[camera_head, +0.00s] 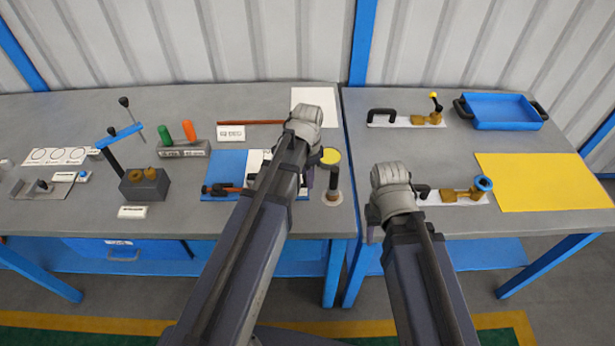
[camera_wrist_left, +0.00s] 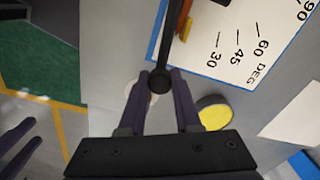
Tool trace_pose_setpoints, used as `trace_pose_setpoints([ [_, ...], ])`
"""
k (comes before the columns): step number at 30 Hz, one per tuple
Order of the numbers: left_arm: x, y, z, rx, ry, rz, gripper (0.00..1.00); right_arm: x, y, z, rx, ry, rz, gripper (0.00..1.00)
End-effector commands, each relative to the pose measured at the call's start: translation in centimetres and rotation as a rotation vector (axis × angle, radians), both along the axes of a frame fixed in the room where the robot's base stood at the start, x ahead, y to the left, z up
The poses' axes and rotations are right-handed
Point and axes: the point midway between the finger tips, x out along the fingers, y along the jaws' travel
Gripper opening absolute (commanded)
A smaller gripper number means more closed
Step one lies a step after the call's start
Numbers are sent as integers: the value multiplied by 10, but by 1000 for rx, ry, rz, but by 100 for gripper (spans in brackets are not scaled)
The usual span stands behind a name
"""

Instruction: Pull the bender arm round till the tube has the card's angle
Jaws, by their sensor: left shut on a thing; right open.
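The tube bender stands on a blue board (camera_head: 229,165) with a white angle scale (camera_wrist_left: 235,45) marked 30, 45, 60 and 90 DEG. An orange tube (camera_head: 229,189) shows at its front, partly hidden by my left arm. The dark bender arm (camera_wrist_left: 172,40) ends in a black knob (camera_wrist_left: 160,82). My left gripper (camera_wrist_left: 160,100) is shut on this knob, its fingers on either side. A small white card (camera_head: 231,133) stands behind the board; its print is too small to read. My right gripper (camera_head: 371,226) is open and empty near the right table's front edge.
A yellow disc (camera_head: 330,156) and a dark upright peg (camera_head: 334,180) stand close right of the board. A lever device on a dark block (camera_head: 145,184) is at the left. Toggle clamps, a blue tray (camera_head: 502,111) and a yellow mat (camera_head: 545,182) lie at the right.

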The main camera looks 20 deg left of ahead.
Motion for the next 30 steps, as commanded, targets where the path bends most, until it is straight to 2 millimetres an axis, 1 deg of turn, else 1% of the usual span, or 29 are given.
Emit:
trace_pose_setpoints([
  [8, 2, 0, 0, 0, 0, 9, 0, 0, 0, 0, 0, 0, 0, 50],
  [13, 13, 1, 0, 0, 0, 64, 0, 0, 0, 0, 0, 0, 0, 50],
  [17, 29, 4, 0, 0, 0, 147, 0, 0, 0, 0, 0, 0, 0, 50],
  [23, 60, 14, 0, 0, 0, 326, 0, 0, 0, 0, 0, 0, 0, 50],
  [30, 95, 34, 0, 0, -1, 556, 0, 0, 0, 0, 0, 0, 0, 50],
])
